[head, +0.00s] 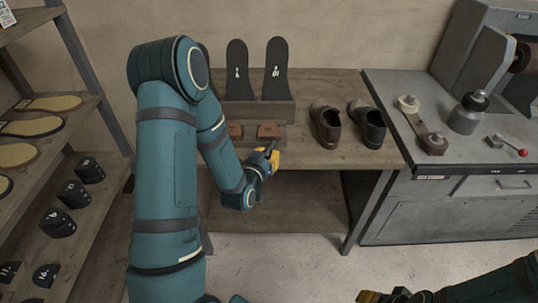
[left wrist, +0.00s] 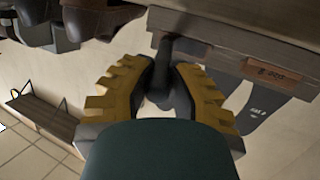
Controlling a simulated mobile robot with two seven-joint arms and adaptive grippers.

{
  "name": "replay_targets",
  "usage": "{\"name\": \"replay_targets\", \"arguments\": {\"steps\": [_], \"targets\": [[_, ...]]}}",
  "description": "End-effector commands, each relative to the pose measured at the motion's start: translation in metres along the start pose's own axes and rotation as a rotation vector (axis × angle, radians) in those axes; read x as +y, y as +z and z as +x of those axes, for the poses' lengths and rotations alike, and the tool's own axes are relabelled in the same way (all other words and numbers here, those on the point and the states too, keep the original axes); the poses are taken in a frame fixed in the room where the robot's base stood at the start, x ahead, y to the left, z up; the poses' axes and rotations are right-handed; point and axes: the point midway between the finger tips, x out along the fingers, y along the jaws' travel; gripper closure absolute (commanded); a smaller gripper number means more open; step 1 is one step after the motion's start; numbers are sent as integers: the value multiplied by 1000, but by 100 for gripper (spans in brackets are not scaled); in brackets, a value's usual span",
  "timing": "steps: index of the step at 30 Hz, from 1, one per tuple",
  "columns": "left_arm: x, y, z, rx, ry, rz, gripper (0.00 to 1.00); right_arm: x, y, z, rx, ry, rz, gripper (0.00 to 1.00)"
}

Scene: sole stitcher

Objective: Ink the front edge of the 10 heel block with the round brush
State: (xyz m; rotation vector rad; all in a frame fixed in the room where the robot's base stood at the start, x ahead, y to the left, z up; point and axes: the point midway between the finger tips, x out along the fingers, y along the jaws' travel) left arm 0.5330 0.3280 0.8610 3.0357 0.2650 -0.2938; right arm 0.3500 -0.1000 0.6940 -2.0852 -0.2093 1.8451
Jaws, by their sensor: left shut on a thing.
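My left gripper (head: 267,160) is shut on a dark, slim tool, the round brush (left wrist: 181,55), just in front of the wooden bench. The brush's tip and bristles are not clear. A brown heel block marked 10 (head: 268,130) sits on a low wooden stand, just behind the gripper. A brown block with small, hard-to-read markings (left wrist: 277,74) shows at the right of the left wrist view. A second brown block (head: 236,131) stands to the left, partly behind my arm. My right gripper (head: 388,297) is at the bottom edge of the head view, cut off.
Black insoles (head: 276,68) stand upright behind the blocks. A brown shoe (head: 326,125) and a black shoe (head: 368,124) are right of the stand. The grey machine bench (head: 455,155) holds a metal pot (head: 467,113). A shelf (head: 62,120) with soles and heels stands left.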

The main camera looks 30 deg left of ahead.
Motion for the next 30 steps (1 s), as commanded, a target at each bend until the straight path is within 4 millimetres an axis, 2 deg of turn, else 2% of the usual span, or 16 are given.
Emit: {"name": "replay_targets", "arguments": {"steps": [6, 30], "targets": [[-10, -1, -3, 0, -2, 1, 100, 0, 0, 0, 0, 0, 0, 53], [-29, 0, -12, 0, -1, 0, 100, 0, 0, 0, 0, 0, 0, 53]]}}
